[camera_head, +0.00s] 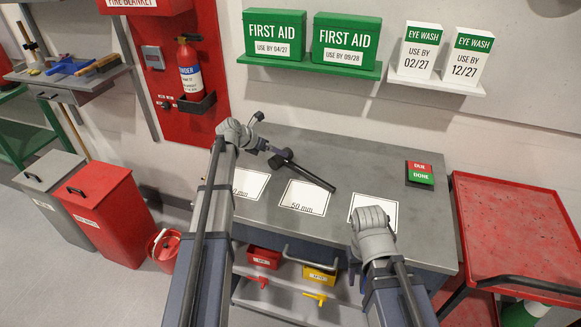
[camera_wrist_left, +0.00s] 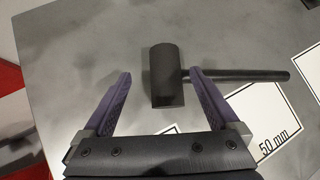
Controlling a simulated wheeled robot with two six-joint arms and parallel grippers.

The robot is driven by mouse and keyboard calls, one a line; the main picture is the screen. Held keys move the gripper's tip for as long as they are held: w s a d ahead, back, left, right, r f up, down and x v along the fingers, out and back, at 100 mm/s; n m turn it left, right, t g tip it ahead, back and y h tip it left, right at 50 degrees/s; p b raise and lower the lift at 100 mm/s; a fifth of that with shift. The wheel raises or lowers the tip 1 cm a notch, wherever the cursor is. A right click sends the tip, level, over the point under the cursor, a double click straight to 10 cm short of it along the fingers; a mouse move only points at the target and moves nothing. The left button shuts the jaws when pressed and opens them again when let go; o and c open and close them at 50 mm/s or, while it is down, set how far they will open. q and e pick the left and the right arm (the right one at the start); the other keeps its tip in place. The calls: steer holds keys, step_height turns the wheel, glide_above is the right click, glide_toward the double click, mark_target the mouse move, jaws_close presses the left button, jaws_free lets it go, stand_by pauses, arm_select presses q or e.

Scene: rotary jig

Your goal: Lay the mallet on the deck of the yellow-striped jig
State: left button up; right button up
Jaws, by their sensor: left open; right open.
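The mallet (camera_head: 312,178) lies on the grey workbench, its dark handle running toward the front right of the head view. In the left wrist view its dark block head (camera_wrist_left: 165,76) shows between my left gripper's two purple fingers (camera_wrist_left: 160,74), which are spread and hold nothing. In the head view my left gripper (camera_head: 263,147) is just left of the mallet head; whether it touches is unclear. My right gripper (camera_head: 357,275) is low at the bench's front edge, mostly hidden by its wrist, with no object seen in it. I see no yellow-striped jig.
The workbench (camera_head: 420,225) has white outlined cards, one marked 50 mm (camera_head: 305,197), and a red-green DUE/DONE block (camera_head: 419,173). A red cart (camera_head: 505,225) stands at the right, bins (camera_head: 105,215) at the left.

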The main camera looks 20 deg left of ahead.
arm_select(q)
steer(key=b+x, duration=0.1)
steer(key=x, duration=0.1)
steer(key=b+x, duration=0.2)
steer(key=x, duration=0.1)
steer(key=shift+s+d+f, duration=0.1)
steer(key=shift+s+d, duration=0.05)
steer(key=shift+d, duration=0.15)
jaws_close()
stand_by(0.5)
